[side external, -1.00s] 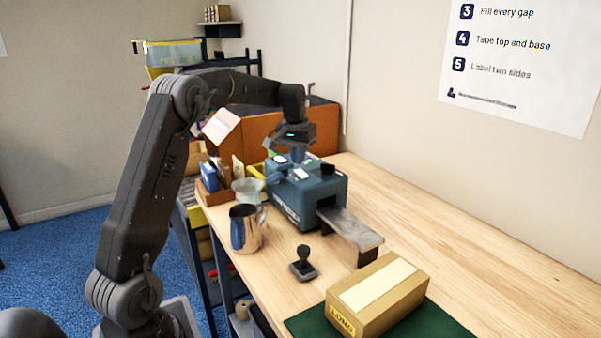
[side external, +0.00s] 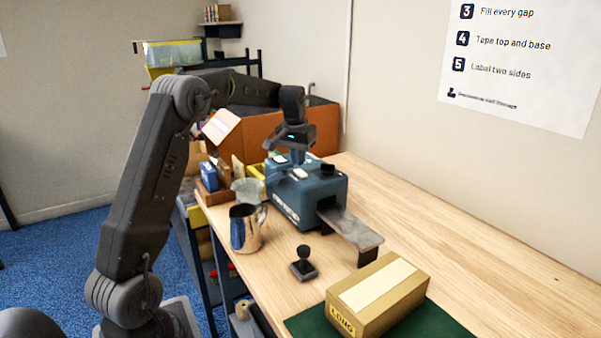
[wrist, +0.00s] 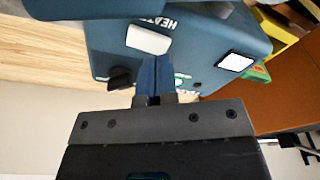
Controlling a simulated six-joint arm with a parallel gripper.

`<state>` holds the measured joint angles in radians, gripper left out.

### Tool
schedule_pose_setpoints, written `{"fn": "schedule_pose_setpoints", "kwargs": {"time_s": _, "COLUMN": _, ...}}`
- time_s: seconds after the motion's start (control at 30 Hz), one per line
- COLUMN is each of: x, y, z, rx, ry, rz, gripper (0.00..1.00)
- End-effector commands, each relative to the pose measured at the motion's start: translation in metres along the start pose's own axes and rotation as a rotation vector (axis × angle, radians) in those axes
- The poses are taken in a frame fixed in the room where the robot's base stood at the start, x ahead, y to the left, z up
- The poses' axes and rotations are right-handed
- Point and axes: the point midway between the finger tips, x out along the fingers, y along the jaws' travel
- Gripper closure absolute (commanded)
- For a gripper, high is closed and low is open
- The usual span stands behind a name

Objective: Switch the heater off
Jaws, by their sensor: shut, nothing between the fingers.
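The blue machine (side external: 310,203) stands on the bench, with the lettering "HEATE…" readable in part on its top in the wrist view. A white rocker (wrist: 148,40) sits beside that lettering; whether it is on or off I cannot tell. My gripper (side external: 297,158) is over the top of the machine, pointing down. In the wrist view my gripper (wrist: 155,66) has its fingers together and empty, with the tips close beside the white rocker. I cannot tell whether they touch it.
A second white square (wrist: 236,62) and a dark knob (wrist: 120,78) are also on the machine's top. A metal jug (side external: 244,230), a dark hand stamp (side external: 303,265) and a carton (side external: 380,295) stand in front. The right bench is clear.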

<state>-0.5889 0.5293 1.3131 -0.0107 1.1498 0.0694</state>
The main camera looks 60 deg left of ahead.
Motion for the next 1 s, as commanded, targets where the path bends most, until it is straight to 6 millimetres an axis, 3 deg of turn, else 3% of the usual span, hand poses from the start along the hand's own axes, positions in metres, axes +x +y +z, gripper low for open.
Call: {"fn": "schedule_pose_setpoints", "kwargs": {"time_s": 1.0, "x": 0.015, "y": 0.0, "z": 0.002, "rx": 0.0, "ry": -0.001, "rz": 0.0, "gripper": 1.0}}
